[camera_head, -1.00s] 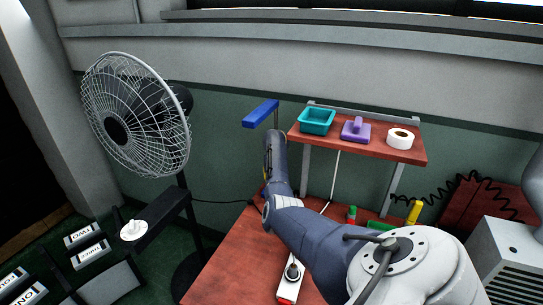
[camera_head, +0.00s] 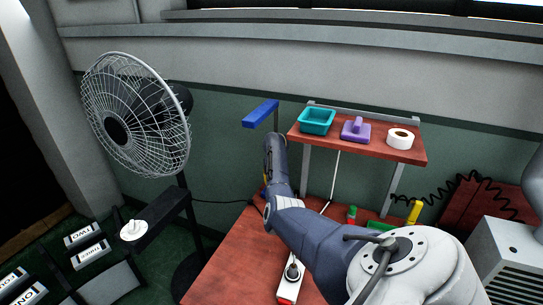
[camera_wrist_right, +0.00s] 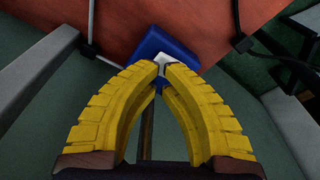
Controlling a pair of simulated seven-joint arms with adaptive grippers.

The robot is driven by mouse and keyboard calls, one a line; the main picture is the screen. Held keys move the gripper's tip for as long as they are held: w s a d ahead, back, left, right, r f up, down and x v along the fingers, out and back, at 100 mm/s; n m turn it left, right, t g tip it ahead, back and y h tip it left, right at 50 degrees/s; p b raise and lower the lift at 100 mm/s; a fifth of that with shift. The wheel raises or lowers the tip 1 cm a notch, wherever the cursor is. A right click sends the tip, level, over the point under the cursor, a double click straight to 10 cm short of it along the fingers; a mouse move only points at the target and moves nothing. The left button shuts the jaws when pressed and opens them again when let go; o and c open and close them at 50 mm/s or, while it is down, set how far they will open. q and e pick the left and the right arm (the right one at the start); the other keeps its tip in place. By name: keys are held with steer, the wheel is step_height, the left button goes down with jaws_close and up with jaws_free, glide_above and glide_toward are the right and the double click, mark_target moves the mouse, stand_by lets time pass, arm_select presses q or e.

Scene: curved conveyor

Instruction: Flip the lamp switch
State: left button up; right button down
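The lamp's blue head (camera_head: 261,113) stands on a thin pole behind the table in the head view. In the right wrist view its blue base (camera_wrist_right: 176,42) lies at the table edge, with a white piece on it that looks like the switch (camera_wrist_right: 166,61). The yellow fingers of my right gripper (camera_wrist_right: 161,68) are curved together, tips meeting or nearly so, right over the white piece; contact cannot be told. The pole (camera_wrist_right: 147,130) shows between the fingers. In the head view my arm hides the base and most of the gripper. My left gripper is not in view.
A red-brown table (camera_head: 239,259) bears a white switch box (camera_head: 290,283) and small coloured blocks. A raised shelf (camera_head: 357,141) holds a teal bin (camera_head: 317,121), a purple tool (camera_head: 356,131) and a white roll (camera_head: 400,139). A caged fan (camera_head: 137,115) stands at left.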

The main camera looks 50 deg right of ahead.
steer(key=shift+f, duration=1.4)
stand_by(0.8)
steer(key=shift+r, duration=3.55)
